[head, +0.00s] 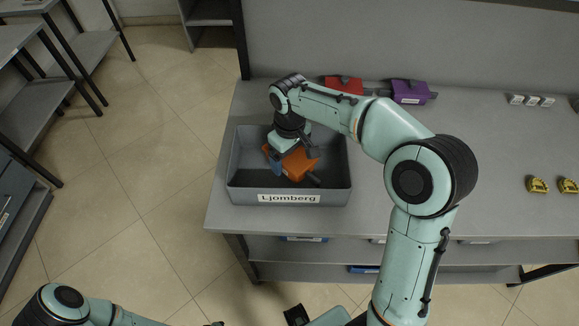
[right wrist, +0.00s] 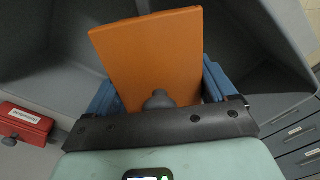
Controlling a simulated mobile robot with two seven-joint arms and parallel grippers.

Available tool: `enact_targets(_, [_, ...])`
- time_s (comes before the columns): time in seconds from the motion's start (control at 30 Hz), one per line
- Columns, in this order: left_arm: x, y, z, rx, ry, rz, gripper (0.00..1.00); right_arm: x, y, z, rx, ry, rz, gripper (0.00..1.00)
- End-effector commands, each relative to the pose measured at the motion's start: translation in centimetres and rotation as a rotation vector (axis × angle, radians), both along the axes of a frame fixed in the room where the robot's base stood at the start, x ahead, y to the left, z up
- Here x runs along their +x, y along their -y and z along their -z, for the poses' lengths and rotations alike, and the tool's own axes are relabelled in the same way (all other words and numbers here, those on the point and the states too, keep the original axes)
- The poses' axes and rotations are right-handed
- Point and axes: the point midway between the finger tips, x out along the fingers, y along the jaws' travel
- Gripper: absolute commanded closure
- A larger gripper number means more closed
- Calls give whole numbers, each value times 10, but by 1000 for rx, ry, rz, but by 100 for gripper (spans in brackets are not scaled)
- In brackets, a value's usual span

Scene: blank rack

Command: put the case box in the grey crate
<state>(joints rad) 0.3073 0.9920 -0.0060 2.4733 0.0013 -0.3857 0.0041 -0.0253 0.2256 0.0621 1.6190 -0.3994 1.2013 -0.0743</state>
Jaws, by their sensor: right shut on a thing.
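The case box is an orange case (head: 300,164) with dark fittings. It is within the walls of the grey crate (head: 240,193), which carries a "Ljomberg" label on its front. My right gripper (head: 277,160) reaches down into the crate and its blue fingers are shut on the case. In the right wrist view the orange case (right wrist: 150,60) stands between the blue fingers (right wrist: 160,92), with grey surfaces around it. I cannot tell whether the case touches the crate floor. Of my left arm, only links show at the bottom left; its gripper is not visible.
The crate stands at the left end of a grey table (head: 440,190). A red case (head: 345,84) and a purple case (head: 409,90) lie behind, to its right. Small white items (head: 532,100) and yellow items (head: 538,184) are at the right. The table's middle is mostly clear.

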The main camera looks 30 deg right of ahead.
Motion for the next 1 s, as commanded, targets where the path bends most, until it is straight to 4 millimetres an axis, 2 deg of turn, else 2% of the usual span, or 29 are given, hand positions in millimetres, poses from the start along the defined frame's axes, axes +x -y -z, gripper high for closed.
enact_targets(0.33, [-3, 0, 6, 0, -3, 0, 56, 0, 0, 42, 0, 0, 1, 46])
enact_targets(0.77, [-5, 0, 9, 1, -5, 0, 56, 0, 0, 48, 1, 2, 1, 46])
enact_targets(0.8, [-4, 0, 8, 1, -5, 1, 56, 0, 0, 48, 0, 1, 1, 5])
enact_targets(0.83, [-4, 0, 8, 0, -4, 0, 56, 0, 0, 48, 0, 1, 1, 0])
enact_targets(1.0, [-4, 0, 8, 0, -4, 0, 56, 0, 0, 48, 0, 1, 0, 0])
